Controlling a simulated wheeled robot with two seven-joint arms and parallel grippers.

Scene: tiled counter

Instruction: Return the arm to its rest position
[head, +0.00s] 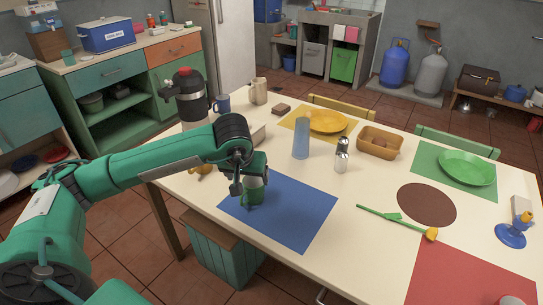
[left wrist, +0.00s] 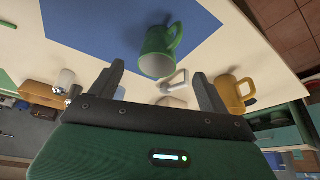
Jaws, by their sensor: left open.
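My left gripper (head: 246,180) is over the left part of the blue placemat (head: 290,215), at the end of my green arm. In the left wrist view its two fingers (left wrist: 158,70) are spread apart with nothing held between them. A green mug (head: 253,195) stands on the blue placemat, right by the gripper and partly hidden by it in the head view. In the left wrist view the green mug (left wrist: 156,52) is just beyond the fingertips, its handle to the right. My right gripper is in neither view.
A yellow mug (left wrist: 236,92) is near one finger in the left wrist view. A green-stemmed flower (head: 395,217) lies to the right. The blue placemat's right part is bare.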

